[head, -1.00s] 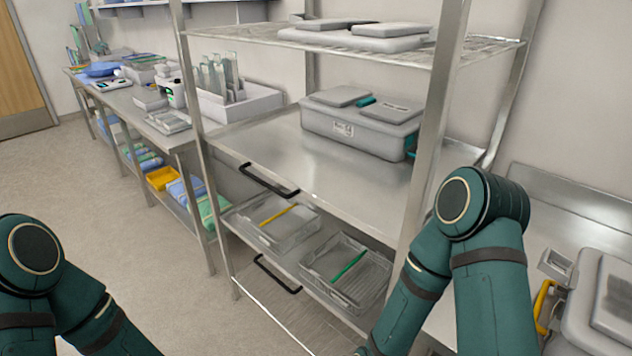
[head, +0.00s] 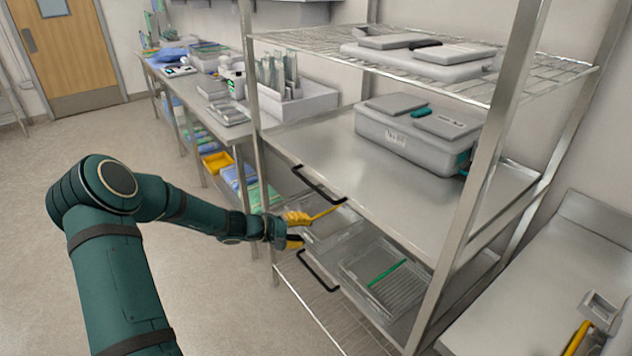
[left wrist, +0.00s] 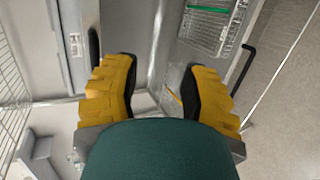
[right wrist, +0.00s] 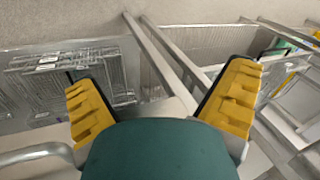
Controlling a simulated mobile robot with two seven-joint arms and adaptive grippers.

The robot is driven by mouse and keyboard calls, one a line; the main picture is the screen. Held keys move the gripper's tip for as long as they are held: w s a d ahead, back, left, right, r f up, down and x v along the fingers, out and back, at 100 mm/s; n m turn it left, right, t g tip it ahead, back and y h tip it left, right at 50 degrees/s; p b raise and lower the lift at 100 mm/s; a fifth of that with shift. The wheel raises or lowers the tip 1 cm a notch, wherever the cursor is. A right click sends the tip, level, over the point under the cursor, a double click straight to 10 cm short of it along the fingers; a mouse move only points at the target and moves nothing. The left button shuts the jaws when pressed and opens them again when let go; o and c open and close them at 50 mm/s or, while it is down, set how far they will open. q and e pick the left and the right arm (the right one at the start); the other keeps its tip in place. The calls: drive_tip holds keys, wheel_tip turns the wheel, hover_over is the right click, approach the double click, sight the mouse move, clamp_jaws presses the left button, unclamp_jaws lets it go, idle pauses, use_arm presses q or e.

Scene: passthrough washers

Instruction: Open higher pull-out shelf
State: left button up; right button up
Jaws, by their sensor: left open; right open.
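The higher pull-out shelf (head: 380,190) is a flat steel shelf with a black bar handle (head: 318,186) on its front edge. It looks pushed in. My left gripper (head: 304,230) is open and empty, just below and in front of that handle. In the left wrist view the higher handle (left wrist: 94,52) is left of the open yellow fingers (left wrist: 162,80), apart from them. The lower pull-out shelf's handle (head: 318,272) also shows at right in the left wrist view (left wrist: 243,64).
A grey lidded case (head: 410,135) stands on the higher shelf. Clear trays (head: 385,278) sit on the lower one. A steel upright (head: 490,165) bounds the rack at right. Floor (head: 215,300) in front is clear. A side bench (head: 190,105) stands at left.

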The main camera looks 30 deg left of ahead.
sight(313, 188)
use_arm(q)
drive_tip(key=w+a+r+n+t+y, duration=0.1)
drive_tip(key=a+r+t, duration=0.3)
drive_tip(key=a+r, duration=0.45)
drive_tip(key=shift+g+y, duration=0.3)
drive_tip(key=x, duration=0.9)
drive_tip(key=f+x, duration=0.1)
drive_tip(key=x, duration=0.3)
drive_tip(key=shift+w, duration=0.2)
clamp_jaws()
